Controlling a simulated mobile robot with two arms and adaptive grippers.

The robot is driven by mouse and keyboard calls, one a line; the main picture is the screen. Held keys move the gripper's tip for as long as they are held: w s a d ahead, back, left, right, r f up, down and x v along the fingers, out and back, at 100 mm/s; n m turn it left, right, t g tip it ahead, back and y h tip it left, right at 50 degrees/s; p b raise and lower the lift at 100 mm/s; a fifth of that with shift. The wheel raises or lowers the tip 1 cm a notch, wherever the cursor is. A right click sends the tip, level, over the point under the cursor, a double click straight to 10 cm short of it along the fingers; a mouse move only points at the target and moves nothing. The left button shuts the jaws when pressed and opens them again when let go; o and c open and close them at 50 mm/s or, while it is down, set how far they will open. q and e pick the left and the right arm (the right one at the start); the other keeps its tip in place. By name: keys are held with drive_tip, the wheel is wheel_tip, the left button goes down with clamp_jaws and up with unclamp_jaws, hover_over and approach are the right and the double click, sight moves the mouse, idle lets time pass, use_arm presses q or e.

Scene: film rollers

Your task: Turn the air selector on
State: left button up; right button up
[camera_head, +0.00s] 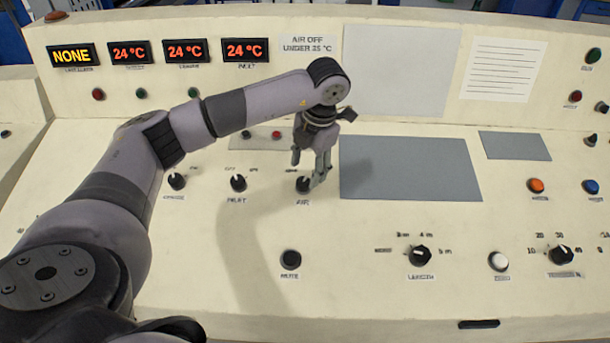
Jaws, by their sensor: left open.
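The air selector (302,185) is a small black knob with a light pointer mark, above a label that seems to read AIR, on the sloped cream panel. My left arm comes in from the left and reaches over the panel. My left gripper (309,172) points down at the air selector, open, with its fingertips at or just above the knob. I cannot tell whether they touch it. The fingers partly cover the knob and its upper labels, so its exact setting is hard to read. My right gripper is not in view.
Similar knobs, INLET (238,183) and another (177,181), sit to the left. A black button (290,259) lies below, and the LENGTH knob (420,256) lower right. A flat grey plate (409,168) is right of the gripper. A sign (308,44) reads AIR OFF UNDER 25 °C; displays show 24 °C.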

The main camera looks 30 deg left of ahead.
use_arm(q)
wheel_tip(320, 180, up, 8)
drive_tip(key=d, duration=0.1)
drive_tip(key=shift+d+f, duration=0.15)
drive_tip(key=shift+w, duration=0.1)
idle(0.4)
